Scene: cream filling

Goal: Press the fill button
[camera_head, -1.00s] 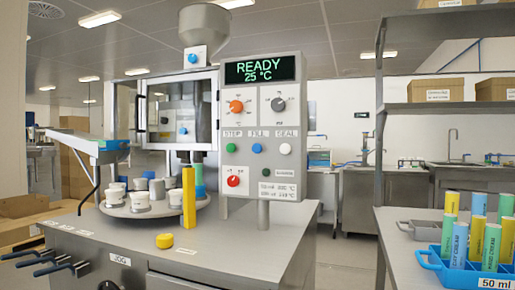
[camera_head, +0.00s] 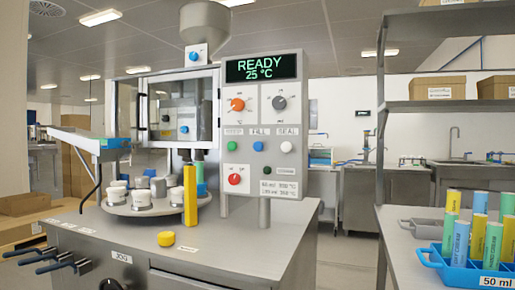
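The fill button is the blue button (camera_head: 258,146) under the label FILL on the grey control panel (camera_head: 246,208). A green button (camera_head: 231,147) under a label at its left and a white button (camera_head: 286,147) under SEAL flank it. The panel's display (camera_head: 262,68) reads READY 25 °C. A yellow tube (camera_head: 190,195) stands upright at the front of the round turntable (camera_head: 125,211), below the machine's nozzle area. Neither of my grippers shows in the view, and nothing covers the buttons.
Several white cup-like holders (camera_head: 141,198) sit on the turntable. A blue crate (camera_head: 450,272) of tubes stands on the right table. The space before the panel is clear.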

